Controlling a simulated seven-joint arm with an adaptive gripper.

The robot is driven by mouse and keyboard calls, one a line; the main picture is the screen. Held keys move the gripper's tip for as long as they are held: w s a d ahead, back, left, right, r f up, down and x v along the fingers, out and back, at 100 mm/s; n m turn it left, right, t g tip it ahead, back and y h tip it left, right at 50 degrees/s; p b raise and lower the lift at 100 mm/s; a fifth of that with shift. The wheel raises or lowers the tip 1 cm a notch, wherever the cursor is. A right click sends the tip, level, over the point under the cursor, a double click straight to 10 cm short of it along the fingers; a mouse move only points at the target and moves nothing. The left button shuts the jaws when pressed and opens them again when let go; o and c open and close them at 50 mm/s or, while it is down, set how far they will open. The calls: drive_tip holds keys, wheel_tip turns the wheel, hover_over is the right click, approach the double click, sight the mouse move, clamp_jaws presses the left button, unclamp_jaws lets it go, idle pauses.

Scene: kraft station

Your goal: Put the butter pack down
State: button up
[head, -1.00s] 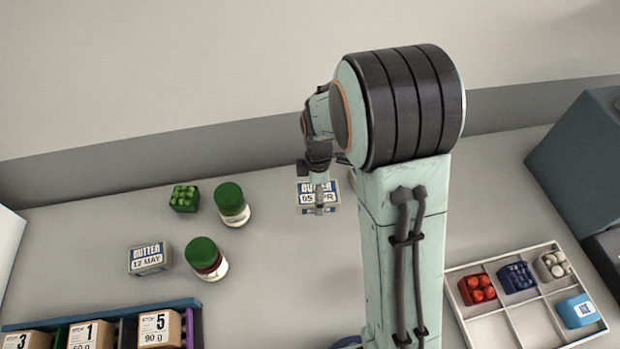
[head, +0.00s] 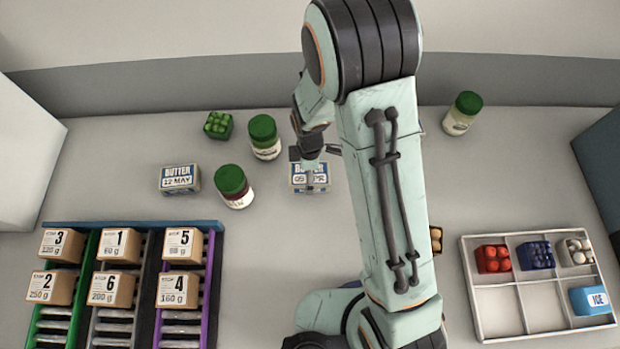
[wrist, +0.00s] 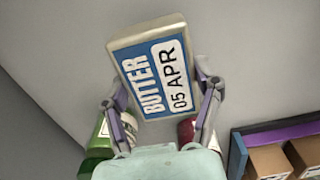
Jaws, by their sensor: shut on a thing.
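The butter pack marked 05 APR (head: 311,187) is in my gripper (head: 311,172), right of the dark red jar in the head view. In the wrist view the same pack (wrist: 157,72) is tilted, label toward the camera, between the two fingers (wrist: 165,100). The gripper is shut on its sides. I cannot tell whether its underside touches the counter. A second butter pack marked 12 MAY (head: 180,179) rests on the counter farther left.
Two green-lidded jars (head: 264,138) (head: 234,186) stand left of my gripper, and another jar (head: 462,114) at the back right. A green produce pack (head: 218,125) lies behind. A rack (head: 150,227) holds several boxes front left. A compartment tray (head: 500,310) is at right.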

drive_tip(key=shift+f, duration=1.75)
drive_tip(key=shift+f, duration=0.1)
drive_tip(key=o, duration=1.2)
drive_tip(key=shift+o, duration=0.2)
wheel_tip(320, 180, up, 12)
drive_tip(key=shift+r, duration=0.15)
drive_tip(key=s+d+r+m, duration=0.3)
drive_tip(key=s+r+m, duration=0.2)
drive_tip(key=s+m, duration=0.3)
drive_tip(key=s+d+r+m, duration=0.4)
drive_tip(key=s+r+m, duration=0.2)
drive_tip(key=s+m, duration=0.2)
drive_tip(key=shift+s+d+r+m+y, duration=0.25)
drive_tip(key=shift+s+m+y, duration=0.15)
drive_tip(key=shift+s, duration=0.3)
